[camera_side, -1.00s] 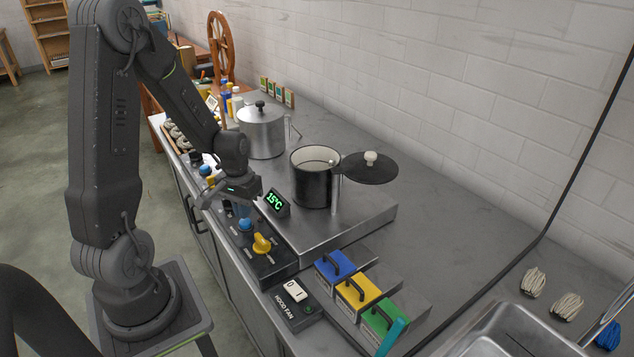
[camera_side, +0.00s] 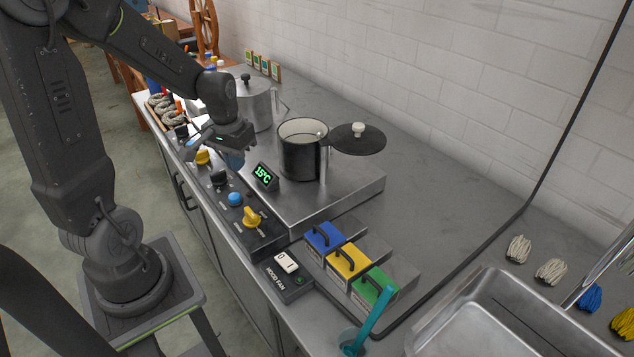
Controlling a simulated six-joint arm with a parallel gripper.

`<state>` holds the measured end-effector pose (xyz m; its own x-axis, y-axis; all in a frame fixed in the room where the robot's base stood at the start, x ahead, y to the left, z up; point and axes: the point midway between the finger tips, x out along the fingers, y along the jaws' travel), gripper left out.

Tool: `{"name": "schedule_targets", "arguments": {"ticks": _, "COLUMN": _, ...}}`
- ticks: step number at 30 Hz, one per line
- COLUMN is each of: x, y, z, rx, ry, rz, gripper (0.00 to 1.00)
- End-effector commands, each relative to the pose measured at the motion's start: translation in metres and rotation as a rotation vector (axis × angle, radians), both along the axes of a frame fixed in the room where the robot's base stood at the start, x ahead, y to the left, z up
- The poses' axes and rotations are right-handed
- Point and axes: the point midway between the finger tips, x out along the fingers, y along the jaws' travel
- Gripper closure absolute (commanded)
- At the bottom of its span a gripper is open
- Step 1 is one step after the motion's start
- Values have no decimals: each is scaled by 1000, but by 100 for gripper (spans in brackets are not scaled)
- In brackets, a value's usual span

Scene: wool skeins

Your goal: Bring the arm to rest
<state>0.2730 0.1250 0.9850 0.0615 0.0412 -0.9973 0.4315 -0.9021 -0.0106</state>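My arm reaches in from the left over the steel counter. My gripper (camera_side: 229,150) hangs in the air above the row of knobs, left of the black pot (camera_side: 302,160) and in front of the lidded steel pot (camera_side: 255,103). It is small and seen from behind. A bluish shape shows just under it; I cannot tell whether it is part of the gripper or something behind or held. The finger opening is hidden.
A green display (camera_side: 265,177) reads 15°C. A yellow knob (camera_side: 252,217) and blue knob (camera_side: 235,199) line the front edge. Blue, yellow and green lidded boxes (camera_side: 347,262), a hood fan switch (camera_side: 287,263), a sink (camera_side: 500,315) and wool skeins (camera_side: 551,271) lie to the right.

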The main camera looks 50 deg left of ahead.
Motion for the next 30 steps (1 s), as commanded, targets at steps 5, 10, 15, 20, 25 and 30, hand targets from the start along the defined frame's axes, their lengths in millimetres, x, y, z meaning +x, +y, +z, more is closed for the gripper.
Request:
{"name": "schedule_targets", "arguments": {"ticks": 5, "x": -1, "y": -67, "z": 61, "rx": 65, "ry": -136, "rz": -160, "gripper": 100}}
{"name": "schedule_targets", "arguments": {"ticks": 10, "x": -25, "y": -124, "z": 104, "rx": 90, "ry": -265, "rz": -297, "gripper": 100}}
{"name": "schedule_targets", "arguments": {"ticks": 15, "x": -53, "y": -159, "z": 128, "rx": 89, "ry": -366, "rz": -397, "gripper": 100}}
{"name": "schedule_targets", "arguments": {"ticks": 20, "x": -68, "y": -172, "z": 137, "rx": 84, "ry": -408, "rz": -438, "gripper": 100}}
{"name": "schedule_targets", "arguments": {"ticks": 25, "x": -70, "y": -174, "z": 138, "rx": 81, "ry": -414, "rz": -443, "gripper": 100}}
{"name": "schedule_targets", "arguments": {"ticks": 30, "x": -70, "y": -174, "z": 138, "rx": 82, "ry": -413, "rz": -442, "gripper": 100}}
